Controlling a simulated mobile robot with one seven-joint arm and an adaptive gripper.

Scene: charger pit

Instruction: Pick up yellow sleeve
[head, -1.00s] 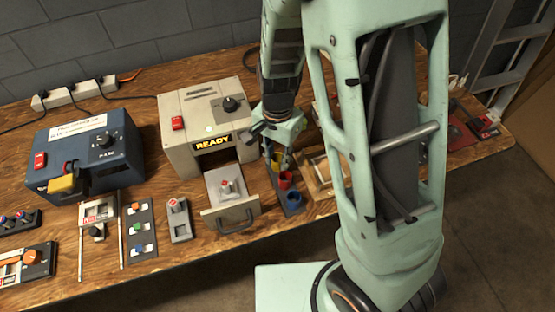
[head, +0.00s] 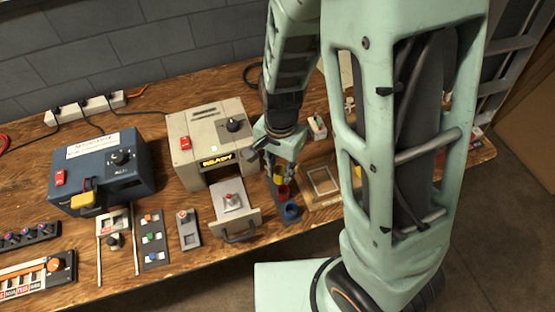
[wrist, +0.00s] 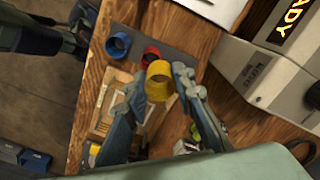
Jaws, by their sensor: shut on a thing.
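The yellow sleeve (wrist: 159,82) is a short open ring between the two fingertips of my gripper (wrist: 162,78) in the wrist view. My gripper is shut on it, with one finger at each side. In the head view my gripper (head: 273,150) is at the back end of the grey holder, and the yellow sleeve (head: 281,168) shows partly below it. I cannot tell whether the sleeve is clear of the holder.
A red sleeve (wrist: 151,56) and a blue sleeve (wrist: 118,45) stand close by on the grey holder (wrist: 178,58). The beige READY machine (head: 208,146) is just left of my gripper. A wooden frame (head: 321,184) lies to the right.

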